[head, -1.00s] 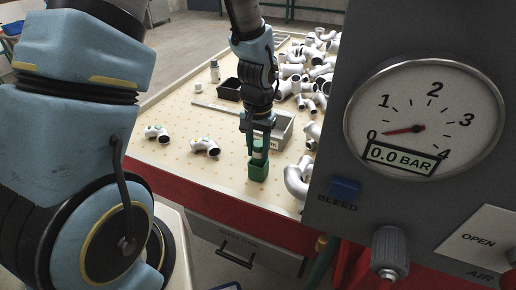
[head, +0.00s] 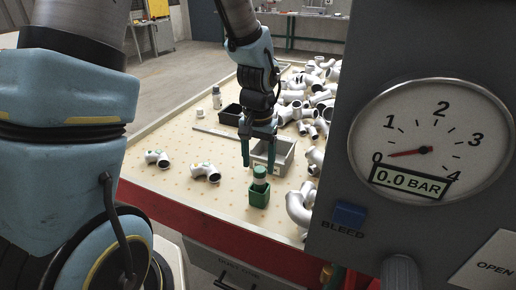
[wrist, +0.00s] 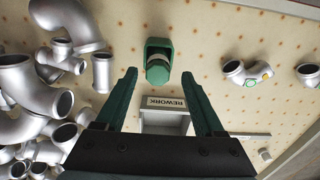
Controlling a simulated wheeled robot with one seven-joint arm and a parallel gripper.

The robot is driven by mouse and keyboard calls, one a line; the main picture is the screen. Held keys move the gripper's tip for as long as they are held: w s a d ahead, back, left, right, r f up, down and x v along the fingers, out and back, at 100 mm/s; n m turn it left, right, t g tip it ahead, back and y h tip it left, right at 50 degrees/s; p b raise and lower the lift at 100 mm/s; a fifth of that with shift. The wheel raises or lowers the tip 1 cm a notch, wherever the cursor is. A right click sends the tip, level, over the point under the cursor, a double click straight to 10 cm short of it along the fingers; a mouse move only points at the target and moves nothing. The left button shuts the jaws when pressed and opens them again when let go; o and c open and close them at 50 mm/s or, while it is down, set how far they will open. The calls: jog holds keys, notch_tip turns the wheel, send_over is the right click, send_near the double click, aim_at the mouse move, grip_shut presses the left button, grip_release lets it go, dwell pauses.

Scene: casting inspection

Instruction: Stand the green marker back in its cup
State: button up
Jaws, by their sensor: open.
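The green marker (head: 260,174), with a pale band below its green top, stands upright in the small green cup (head: 259,196) on the perforated table. In the wrist view the marker (wrist: 157,75) shows end-on, and part of the cup (wrist: 158,44) shows behind it. My gripper (head: 259,163) is open and empty. Its fingers are spread wide, just above the marker and apart from it. In the wrist view the gripper's fingertips (wrist: 159,76) are on either side of the marker's top.
A grey bin marked REWORK (wrist: 165,119) stands just behind the cup. Silver pipe castings (head: 300,207) crowd the right side. Two marked elbows (head: 206,172) lie to the left, with bare table around them. A gauge panel (head: 345,245) blocks the right foreground.

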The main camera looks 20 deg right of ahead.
notch_tip(320, 180, up, 6)
jog(key=shift+r, duration=0.1)
jog(key=w+a+n+t, duration=0.1)
jog(key=a+n, duration=0.6)
jog(key=a, duration=1.8)
jog(key=shift+w+r+t, duration=0.15)
jog(key=shift+t, duration=0.15)
